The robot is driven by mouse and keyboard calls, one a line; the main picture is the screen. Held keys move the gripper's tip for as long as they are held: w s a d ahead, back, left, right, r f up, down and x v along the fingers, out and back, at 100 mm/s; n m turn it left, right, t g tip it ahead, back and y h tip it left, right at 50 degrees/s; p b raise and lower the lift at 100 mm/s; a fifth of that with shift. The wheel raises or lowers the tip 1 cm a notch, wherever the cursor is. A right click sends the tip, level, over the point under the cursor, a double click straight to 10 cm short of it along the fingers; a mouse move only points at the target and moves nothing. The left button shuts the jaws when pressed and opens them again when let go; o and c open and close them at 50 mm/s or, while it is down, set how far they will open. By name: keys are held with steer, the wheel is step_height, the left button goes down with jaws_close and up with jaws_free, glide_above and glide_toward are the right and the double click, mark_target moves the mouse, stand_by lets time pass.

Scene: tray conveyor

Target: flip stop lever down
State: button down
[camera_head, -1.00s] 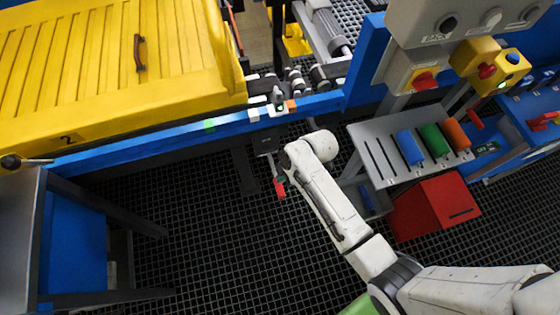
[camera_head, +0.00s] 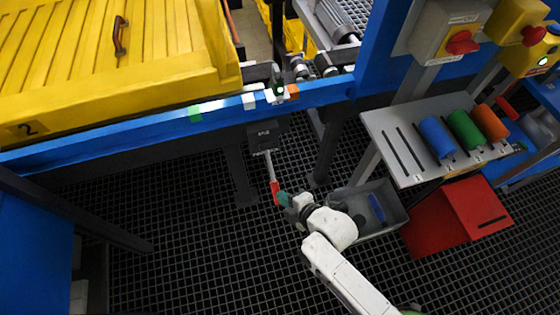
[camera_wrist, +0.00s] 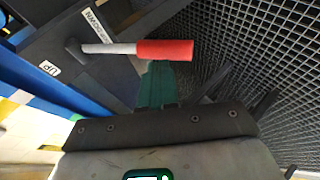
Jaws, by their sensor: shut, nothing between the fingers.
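The stop lever has a red grip (camera_head: 276,192) on a pale metal shaft, which comes out of a dark box (camera_head: 265,135) under the blue conveyor rail. In the head view it points toward me. In the wrist view the red grip (camera_wrist: 165,49) and shaft (camera_wrist: 108,48) lie across the upper middle, near a label reading UP (camera_wrist: 48,68). My gripper (camera_head: 284,198) is shut and empty, just right of the grip's end. In the wrist view its green fingers (camera_wrist: 157,80) reach the grip's lower edge, their tips partly hidden by it. I cannot tell whether they touch.
A blue rail (camera_head: 150,128) runs above the lever, beside a yellow tray (camera_head: 80,60). A grey bin (camera_head: 385,208), a red box (camera_head: 460,215) and a panel with coloured cylinders (camera_head: 400,125) stand to the right. Open grid floor (camera_head: 200,250) lies below.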

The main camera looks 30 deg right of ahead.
steer(key=shift+w+d+f+b, duration=0.1)
steer(key=shift+w+f+b, duration=0.2)
steer(key=shift+f+b, duration=0.5)
steer(key=shift+f, duration=0.1)
